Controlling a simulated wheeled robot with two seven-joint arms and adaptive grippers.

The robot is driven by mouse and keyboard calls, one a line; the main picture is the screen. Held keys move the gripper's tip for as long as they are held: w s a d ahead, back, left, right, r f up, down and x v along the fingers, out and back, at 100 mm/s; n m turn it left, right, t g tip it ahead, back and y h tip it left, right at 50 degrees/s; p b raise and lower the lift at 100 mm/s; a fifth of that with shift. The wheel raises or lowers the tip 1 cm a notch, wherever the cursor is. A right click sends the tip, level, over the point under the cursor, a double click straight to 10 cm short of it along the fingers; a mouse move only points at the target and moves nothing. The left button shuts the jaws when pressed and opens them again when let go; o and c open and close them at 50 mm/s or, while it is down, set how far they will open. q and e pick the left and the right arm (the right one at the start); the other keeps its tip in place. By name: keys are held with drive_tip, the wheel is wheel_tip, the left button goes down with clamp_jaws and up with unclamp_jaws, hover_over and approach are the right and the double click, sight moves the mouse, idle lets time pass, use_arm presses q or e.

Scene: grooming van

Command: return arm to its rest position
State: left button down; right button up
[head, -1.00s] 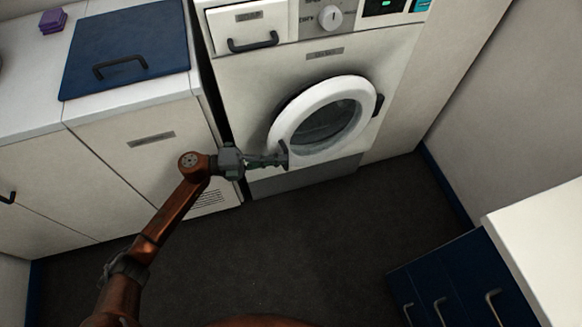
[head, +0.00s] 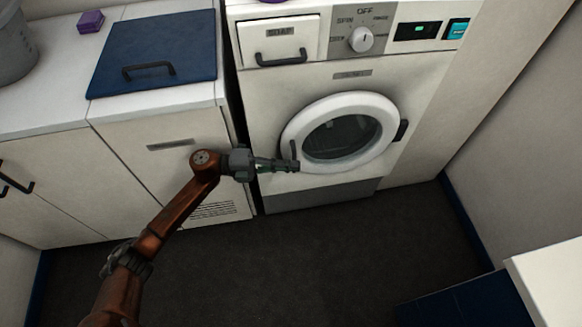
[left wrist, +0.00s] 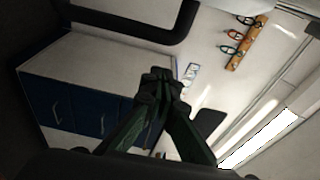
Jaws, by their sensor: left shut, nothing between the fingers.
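My left arm reaches in from the lower left in the head view. Its gripper (head: 291,166) is shut and empty, in front of the lower left of the washing machine's round door (head: 290,140). The door looks closed, with its white ring against the front panel. Whether the fingertips touch the ring or its handle (head: 293,150), I cannot tell. In the left wrist view the two fingertips (left wrist: 160,85) meet with nothing between them. My right gripper is not in view.
A white counter with a blue lid (head: 155,50) and a purple block (head: 91,21) stands left of the machine. Blue drawers under a light top (left wrist: 90,65) show in the left wrist view. Dark floor (head: 260,265) is clear. A hook rack (left wrist: 245,45) hangs on the wall.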

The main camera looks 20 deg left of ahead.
use_arm(q)
wheel_tip(320, 180, up, 9)
drive_tip(key=shift+f, duration=0.2)
